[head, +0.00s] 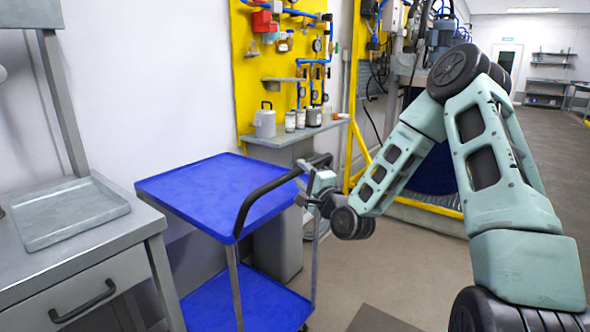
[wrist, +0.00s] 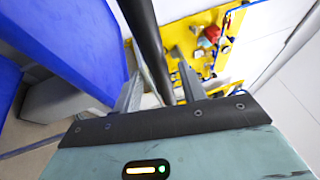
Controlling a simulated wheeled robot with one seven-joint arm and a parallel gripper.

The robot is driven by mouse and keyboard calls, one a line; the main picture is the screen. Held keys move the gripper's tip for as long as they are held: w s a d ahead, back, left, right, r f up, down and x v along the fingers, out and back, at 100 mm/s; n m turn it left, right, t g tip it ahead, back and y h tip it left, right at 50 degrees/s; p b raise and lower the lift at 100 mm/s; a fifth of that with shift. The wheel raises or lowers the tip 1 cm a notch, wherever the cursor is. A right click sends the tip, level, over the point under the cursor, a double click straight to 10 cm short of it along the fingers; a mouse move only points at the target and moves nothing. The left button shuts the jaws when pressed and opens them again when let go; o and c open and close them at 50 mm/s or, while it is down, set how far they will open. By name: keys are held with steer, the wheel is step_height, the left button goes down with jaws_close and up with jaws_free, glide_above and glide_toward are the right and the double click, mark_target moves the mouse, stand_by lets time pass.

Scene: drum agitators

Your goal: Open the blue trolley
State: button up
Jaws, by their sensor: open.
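The blue trolley has a flat blue upper shelf (head: 205,188) and a blue lower shelf (head: 255,302) in the head view. A black curved handle (head: 255,196) rises along its right end. My gripper (head: 303,182) is at the right part of this handle, coming from the right. In the wrist view, the black handle (wrist: 148,40) runs down between the two open fingers of my gripper (wrist: 160,75). The fingers are on either side of it and I cannot tell whether either touches it. A blue surface of the trolley (wrist: 65,35) fills the upper left there.
A grey bench (head: 95,265) with a drawer and a metal tray (head: 70,212) stands at the left. A yellow panel (head: 285,75) and a shelf with jars (head: 295,137) are behind the trolley. Clear floor (head: 410,262) lies at the right, below my arm.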

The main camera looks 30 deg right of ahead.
steer(key=shift+w+d+r, duration=0.1)
steer(key=shift+w+r, duration=0.1)
steer(key=shift+w, duration=0.85)
steer(key=shift+w+r, duration=0.2)
steer(key=shift+w, duration=0.8)
